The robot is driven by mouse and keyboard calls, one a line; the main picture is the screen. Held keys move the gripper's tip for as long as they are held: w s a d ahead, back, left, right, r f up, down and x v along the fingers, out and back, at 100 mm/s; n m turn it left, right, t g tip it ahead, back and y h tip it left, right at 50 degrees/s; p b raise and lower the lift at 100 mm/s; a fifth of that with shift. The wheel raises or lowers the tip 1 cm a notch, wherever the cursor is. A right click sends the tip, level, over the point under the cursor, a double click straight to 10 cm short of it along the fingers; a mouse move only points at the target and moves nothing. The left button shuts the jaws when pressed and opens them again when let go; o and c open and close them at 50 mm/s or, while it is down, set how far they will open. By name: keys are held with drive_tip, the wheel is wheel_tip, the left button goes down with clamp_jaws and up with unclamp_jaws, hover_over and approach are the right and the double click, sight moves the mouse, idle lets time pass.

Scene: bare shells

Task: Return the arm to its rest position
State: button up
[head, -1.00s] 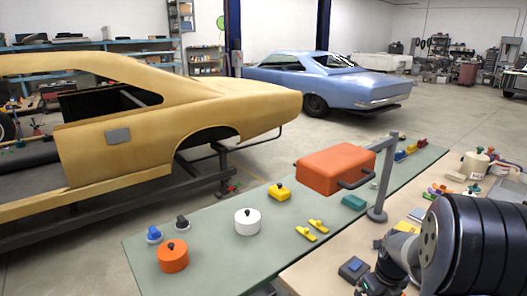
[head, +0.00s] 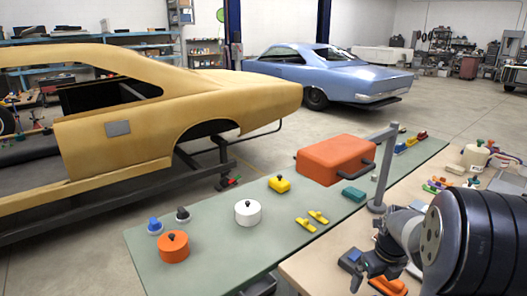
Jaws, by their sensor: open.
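My gripper (head: 368,278) shows at the lower right, at the end of my grey and black arm. Its dark jaws are open and point down and to the left over the beige bench (head: 315,268). I see nothing held between them. An orange item (head: 388,286) lies beside the jaws on the right, partly hidden by my arm.
The green bench (head: 205,262) holds an orange pot (head: 173,247), a white pot (head: 248,212), a yellow pot (head: 279,184), yellow clips (head: 311,222) and a red case (head: 335,160). A grey post (head: 380,180) stands near my arm. A tan car shell (head: 130,130) is behind.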

drive_tip(key=n, duration=0.1)
drive_tip(key=a+n, duration=0.1)
drive_tip(key=n, duration=0.1)
drive_tip(key=w+n, duration=0.1)
drive_tip(key=shift+a+f, duration=0.35)
drive_tip(key=w+a+f+n+g+p, duration=0.1)
drive_tip(key=a+n, duration=0.5)
drive_tip(key=n, duration=0.8)
drive_tip(key=w+a+f+n+g+p, duration=0.1)
drive_tip(key=a+n, duration=0.4)
drive_tip(key=n, duration=0.9)
drive_tip(key=shift+w+a+f+n+g+p, duration=0.4)
drive_tip(key=shift+w+f, duration=0.4)
